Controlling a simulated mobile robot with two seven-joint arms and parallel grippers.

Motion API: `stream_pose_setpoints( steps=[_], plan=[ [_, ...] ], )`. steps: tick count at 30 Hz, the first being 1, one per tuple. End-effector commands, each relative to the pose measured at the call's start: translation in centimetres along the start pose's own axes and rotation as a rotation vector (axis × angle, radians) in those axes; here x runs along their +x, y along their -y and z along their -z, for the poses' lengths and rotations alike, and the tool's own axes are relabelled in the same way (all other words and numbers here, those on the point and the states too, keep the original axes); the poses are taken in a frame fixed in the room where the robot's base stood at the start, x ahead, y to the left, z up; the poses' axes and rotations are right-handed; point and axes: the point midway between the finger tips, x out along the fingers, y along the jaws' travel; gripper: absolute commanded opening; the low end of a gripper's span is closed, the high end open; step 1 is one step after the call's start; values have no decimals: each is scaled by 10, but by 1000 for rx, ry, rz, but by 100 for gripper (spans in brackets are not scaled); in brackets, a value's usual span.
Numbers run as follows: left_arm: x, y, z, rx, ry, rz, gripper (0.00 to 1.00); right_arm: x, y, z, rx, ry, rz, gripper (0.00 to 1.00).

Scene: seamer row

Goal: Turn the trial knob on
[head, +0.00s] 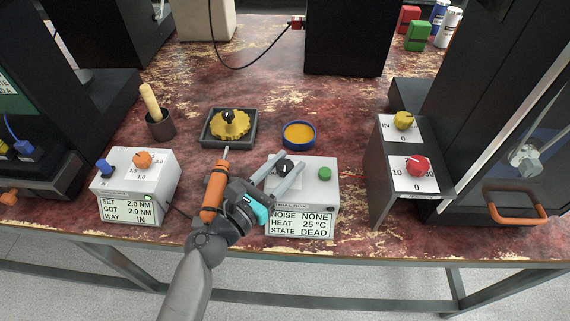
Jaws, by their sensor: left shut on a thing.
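The white trial box (316,194) stands near the table's front edge, its label partly hidden by my gripper. Its display (300,223) reads NOISE NONE, HEAT 25 °C, STATE DEAD. A black knob (285,165) is on its top left, and a green button (324,173) is on its top right. My left gripper (279,171) reaches over the box from the left, with its two grey fingers on either side of the black knob, shut on it. The fingers cover part of the knob's dial, so its marks are hidden. My right gripper is not in view.
An orange-handled driver (214,191) is beside my left wrist. A second white box (137,184) with orange and blue knobs stands left. Behind are a tray (206,139) with a yellow gear and a blue-rimmed dish (298,134). A panel (408,176) with red and yellow knobs stands right.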

Motion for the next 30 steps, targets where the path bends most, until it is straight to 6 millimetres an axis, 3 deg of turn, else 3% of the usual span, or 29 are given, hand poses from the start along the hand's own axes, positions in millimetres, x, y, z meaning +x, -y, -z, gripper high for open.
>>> stream_pose_setpoints(
  steps=[1, 7, 17, 27, 30],
  plan=[
    [0, 0, 0, 0, 0, 0, 21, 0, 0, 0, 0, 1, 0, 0],
    [0, 0, 0, 0, 0, 0, 0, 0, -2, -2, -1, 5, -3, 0],
    [0, -1, 0, 2, -1, 21, 0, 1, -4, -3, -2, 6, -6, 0],
    [0, -2, 1, 6, -2, 211, 0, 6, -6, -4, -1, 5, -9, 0],
    [0, -2, 1, 6, -2, 300, 0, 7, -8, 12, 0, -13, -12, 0]
  ],
)
